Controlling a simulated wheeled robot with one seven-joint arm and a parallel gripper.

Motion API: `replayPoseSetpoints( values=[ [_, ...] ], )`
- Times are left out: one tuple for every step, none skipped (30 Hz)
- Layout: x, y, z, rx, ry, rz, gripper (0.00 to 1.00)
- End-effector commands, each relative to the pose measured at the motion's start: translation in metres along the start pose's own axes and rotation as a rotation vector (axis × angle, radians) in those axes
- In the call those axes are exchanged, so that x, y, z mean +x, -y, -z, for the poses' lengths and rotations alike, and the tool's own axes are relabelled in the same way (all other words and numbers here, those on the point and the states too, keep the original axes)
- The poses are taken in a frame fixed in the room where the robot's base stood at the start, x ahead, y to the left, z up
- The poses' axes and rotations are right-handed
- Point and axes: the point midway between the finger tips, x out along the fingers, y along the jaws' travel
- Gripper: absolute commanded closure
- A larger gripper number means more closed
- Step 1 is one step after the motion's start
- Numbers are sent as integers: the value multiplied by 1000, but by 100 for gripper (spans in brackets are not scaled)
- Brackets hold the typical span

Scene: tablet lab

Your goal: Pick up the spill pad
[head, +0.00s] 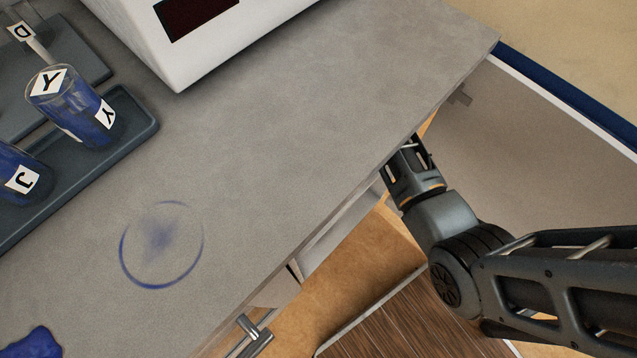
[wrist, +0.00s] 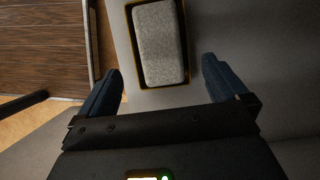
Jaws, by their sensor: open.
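A grey, rounded rectangular pad, which looks like the spill pad (wrist: 159,42), lies in a shallow dark holder with a yellow rim (wrist: 132,62) in the wrist view. My gripper (wrist: 163,68) is open, its two dark fingers spread wide to the left and right of the pad's near end. Nothing is between the fingertips that I can see as held. In the head view my arm reaches down beside the counter's right edge, and the counter hides the fingers. The pad does not show in the head view.
The grey counter (head: 270,130) carries a blue ring stain (head: 160,243) and a blue blot (head: 35,343). Labelled cups with blue contents, such as the Y cup (head: 70,105), stand in a dark tray (head: 140,140) at left. A white device (head: 215,45) stands at the back.

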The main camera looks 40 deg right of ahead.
Motion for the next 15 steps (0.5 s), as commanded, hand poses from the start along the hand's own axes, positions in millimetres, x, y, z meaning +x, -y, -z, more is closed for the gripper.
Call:
replayPoseSetpoints(
  values=[
    [-2, 3, -1, 8, 11, -8, 0],
    [-1, 4, -1, 12, 15, -12, 0],
    [1, 4, -2, 16, 18, -15, 0],
    [4, 4, -2, 17, 20, -17, 0],
    [6, 4, -2, 17, 21, -18, 0],
    [11, 4, -2, 17, 21, -19, 0],
    [15, 4, -2, 17, 21, -19, 0],
    [18, 4, -2, 17, 20, -18, 0],
    [21, 4, -2, 16, 20, -17, 0],
    [24, 3, -2, 16, 20, -18, 0],
    [27, 3, -2, 16, 20, -18, 0],
    [31, 3, -2, 15, 19, -17, 0],
    [35, 2, -2, 15, 19, -17, 0],
    [39, 2, -2, 15, 20, -18, 0],
    [46, 1, -2, 14, 20, -18, 0]
  ],
)
